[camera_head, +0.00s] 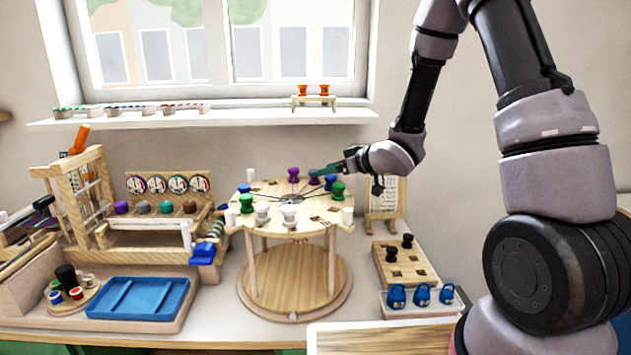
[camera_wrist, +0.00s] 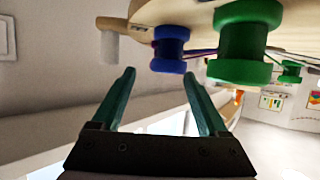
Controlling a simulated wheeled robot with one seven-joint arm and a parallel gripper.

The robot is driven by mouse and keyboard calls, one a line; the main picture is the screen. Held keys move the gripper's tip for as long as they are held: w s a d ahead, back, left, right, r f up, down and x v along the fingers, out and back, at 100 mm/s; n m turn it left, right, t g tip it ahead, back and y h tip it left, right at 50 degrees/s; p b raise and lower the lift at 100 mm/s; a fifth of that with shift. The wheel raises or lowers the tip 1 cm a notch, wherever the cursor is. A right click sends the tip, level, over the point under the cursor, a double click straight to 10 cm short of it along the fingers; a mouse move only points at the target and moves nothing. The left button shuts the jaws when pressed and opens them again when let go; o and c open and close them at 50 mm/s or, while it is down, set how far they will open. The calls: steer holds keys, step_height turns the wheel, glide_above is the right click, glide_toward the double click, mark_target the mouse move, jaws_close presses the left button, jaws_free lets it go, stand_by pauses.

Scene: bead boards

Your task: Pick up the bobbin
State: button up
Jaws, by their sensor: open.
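A round wooden bead board on legs (camera_head: 270,187) carries several bobbins around its rim. A blue bobbin (camera_head: 330,182) and a green bobbin (camera_head: 338,191) stand at its right side. Two purple bobbins (camera_head: 293,174) stand at the back, and white ones (camera_head: 289,215) at the front. My gripper (camera_head: 320,172) is at the board's back right edge, with green fingers open and empty. In the wrist view the fingers (camera_wrist: 159,73) point towards the blue bobbin (camera_wrist: 171,50), apart from it. The green bobbin (camera_wrist: 245,42) is just right of it there. Which bobbin is meant cannot be told.
A wooden block with black bobbins (camera_head: 411,265) and a tray of blue items (camera_head: 421,304) stand right of the board. A blue tray (camera_head: 137,298) and a wooden frame (camera_head: 95,190) are at left. Threads run across the board's centre. A windowsill (camera_head: 230,117) lies behind.

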mark_target(314, 182)
steer(key=x, duration=0.4)
steer(key=shift+w+a, duration=0.2)
steer(key=shift+a, duration=0.1)
jaws_close()
steer(key=shift+r, duration=0.1)
